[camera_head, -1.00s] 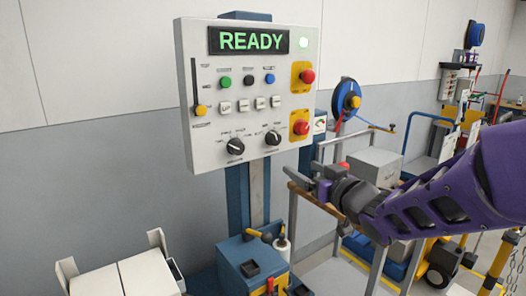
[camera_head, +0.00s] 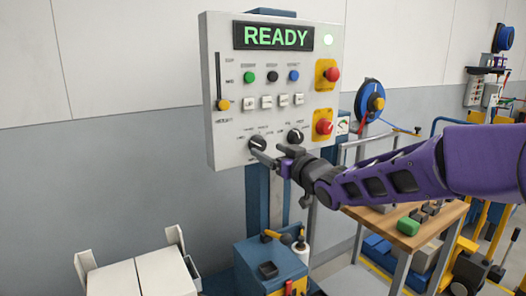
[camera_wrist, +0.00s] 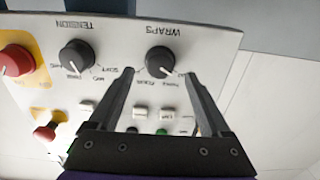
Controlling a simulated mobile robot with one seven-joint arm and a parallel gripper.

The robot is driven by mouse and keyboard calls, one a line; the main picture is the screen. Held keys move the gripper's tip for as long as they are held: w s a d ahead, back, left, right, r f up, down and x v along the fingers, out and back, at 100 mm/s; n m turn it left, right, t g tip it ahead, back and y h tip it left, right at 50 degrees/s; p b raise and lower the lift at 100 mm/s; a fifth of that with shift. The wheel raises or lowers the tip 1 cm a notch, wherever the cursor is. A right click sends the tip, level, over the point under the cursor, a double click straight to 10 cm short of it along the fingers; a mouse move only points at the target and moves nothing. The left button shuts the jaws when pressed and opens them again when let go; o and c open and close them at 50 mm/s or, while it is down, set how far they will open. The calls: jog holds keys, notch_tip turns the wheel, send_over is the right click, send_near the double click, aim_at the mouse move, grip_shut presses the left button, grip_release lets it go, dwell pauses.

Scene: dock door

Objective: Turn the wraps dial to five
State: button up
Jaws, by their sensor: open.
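The wraps dial (camera_head: 258,142) is a round black knob low on the white control panel (camera_head: 228,135). In the wrist view, the wraps dial (camera_wrist: 159,60) shows under an upside-down WRAPS label. A pale pointer mark on it slants toward the picture's lower right; the small labels around it are too blurred to read surely. My gripper (camera_head: 271,156) is open in front of the panel, just below the dial. In the wrist view, the fingertips of my gripper (camera_wrist: 157,73) are on either side of the dial's lower part; whether they touch it is unclear.
The tension dial (camera_head: 295,135) is close by on the right. Square white buttons (camera_head: 267,102) and a red stop button (camera_head: 323,127) are also near. A READY display (camera_head: 273,37) is lit. A blue cabinet (camera_head: 255,255) stands below, and a wooden-topped bench (camera_head: 385,224) is at right.

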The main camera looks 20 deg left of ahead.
aim_at(261, 146)
jog(key=shift+x, duration=2.1)
jog(key=shift+c, duration=0.4)
grip_shut()
